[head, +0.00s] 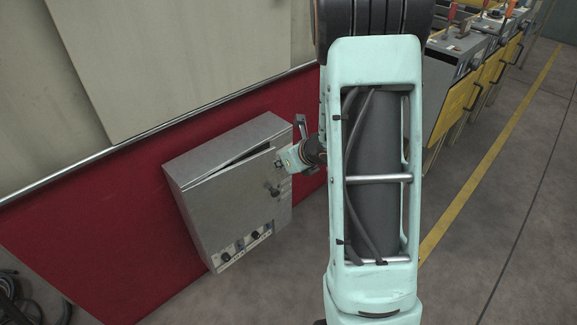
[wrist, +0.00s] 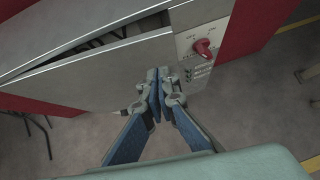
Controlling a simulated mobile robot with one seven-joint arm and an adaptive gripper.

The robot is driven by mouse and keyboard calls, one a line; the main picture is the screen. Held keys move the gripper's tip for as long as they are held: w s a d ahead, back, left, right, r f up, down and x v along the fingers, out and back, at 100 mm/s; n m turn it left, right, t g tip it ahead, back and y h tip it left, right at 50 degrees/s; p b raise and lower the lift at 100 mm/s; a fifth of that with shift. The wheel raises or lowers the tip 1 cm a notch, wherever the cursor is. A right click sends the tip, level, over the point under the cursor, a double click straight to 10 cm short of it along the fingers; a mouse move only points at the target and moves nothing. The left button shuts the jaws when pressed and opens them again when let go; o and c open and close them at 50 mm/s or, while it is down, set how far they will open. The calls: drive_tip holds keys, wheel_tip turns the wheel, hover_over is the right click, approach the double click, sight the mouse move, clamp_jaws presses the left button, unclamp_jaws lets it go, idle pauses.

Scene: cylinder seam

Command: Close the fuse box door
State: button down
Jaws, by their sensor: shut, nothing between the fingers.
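The grey metal fuse box (head: 185,170) is on the red lower wall in the head view. Its door (head: 232,205) is slightly ajar, with a dark wedge-shaped gap along the top edge. The door also shows in the wrist view (wrist: 85,78), with the dark gap above it. My gripper (head: 281,164) is at the door's right edge. In the wrist view its blue-padded fingers (wrist: 160,75) are shut and empty, in front of the door's lower right corner. I cannot tell whether they touch it. My arm hides what lies right of the box.
A red rotary switch (wrist: 203,47) sits on a light panel right of the door in the wrist view. Yellow and grey machine cabinets (head: 470,85) stand at the back right. Dark cables (head: 18,300) lie at the lower left. The floor at right is clear.

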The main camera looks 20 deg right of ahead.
sight(267, 150)
drive_tip(key=shift+w+a+r, duration=0.1)
drive_tip(key=shift+w+a, duration=0.1)
drive_tip(key=shift+w, duration=0.55)
drive_tip(key=shift+w+a+r, duration=0.1)
drive_tip(key=shift+w+a, duration=0.1)
drive_tip(key=shift+w, duration=0.5)
drive_tip(key=shift+w, duration=0.1)
drive_tip(key=w, duration=0.3)
drive_tip(key=shift+a+b, duration=0.4)
drive_tip(key=shift+w+r, duration=0.15)
drive_tip(key=shift+w, duration=0.05)
drive_tip(key=shift+w+a, duration=0.1)
